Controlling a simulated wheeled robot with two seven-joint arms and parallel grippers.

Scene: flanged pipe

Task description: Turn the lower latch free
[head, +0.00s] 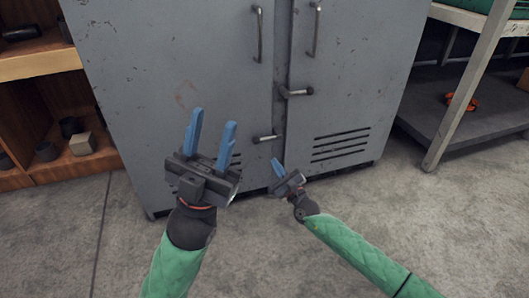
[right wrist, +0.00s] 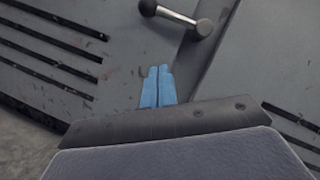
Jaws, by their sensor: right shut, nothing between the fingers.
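The lower latch (head: 268,138) is a short metal lever with a dark end, low on the grey cabinet near the seam between the doors. It lies nearly level in the head view. The right wrist view shows a latch lever (right wrist: 178,17) with a dark round knob at the top. My right gripper (head: 277,161) is below the lower latch, apart from it. Its blue fingers (right wrist: 158,72) are shut together and empty, pointing toward the cabinet. My left gripper (head: 214,116) is open and empty in front of the left door (head: 170,60).
An upper latch (head: 297,91) crosses the seam higher up. Two vertical handles (head: 258,35) (head: 316,28) are above it. Slotted vents (head: 340,145) are low on the doors. Wooden shelves (head: 60,170) stand left, a metal rack (head: 440,110) right. Concrete floor (head: 330,225) in front is clear.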

